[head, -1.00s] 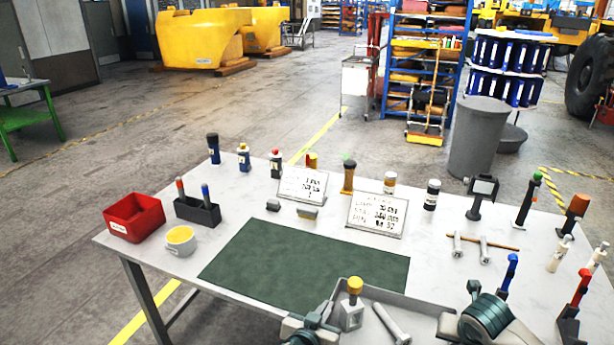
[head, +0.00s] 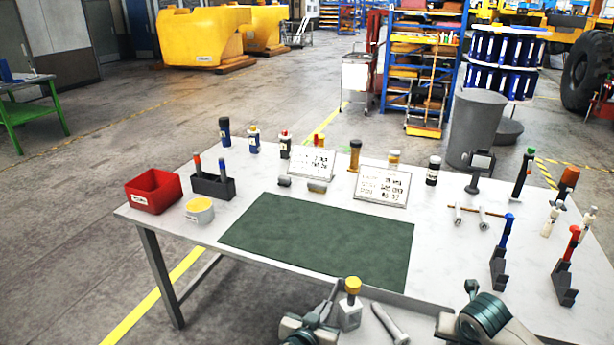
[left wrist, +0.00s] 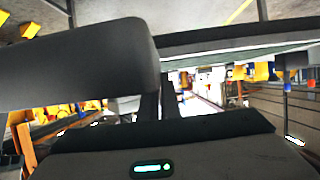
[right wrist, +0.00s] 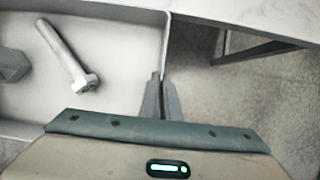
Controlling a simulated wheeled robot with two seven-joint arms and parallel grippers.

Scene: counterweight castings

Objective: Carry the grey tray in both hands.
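The grey tray (head: 420,324) is at the bottom of the head view, at the table's front edge and cut off below. It carries a grey block with a yellow knob (head: 350,308) and a grey bolt (head: 389,323). My left gripper (head: 328,306) is at the tray's left wall and appears shut on it; the left wrist view shows the fingers close together. My right gripper (head: 458,318) is at the right side. In the right wrist view its fingers (right wrist: 161,92) are shut on the tray wall, with the bolt (right wrist: 68,58) lying inside.
The white table (head: 190,237) lies ahead, with a green mat (head: 320,240) bare near its front. A red bin (head: 153,190), a yellow-filled cup (head: 199,210), sign boards (head: 382,186), bottles and upright tools stand around it. Floor is clear left of the table.

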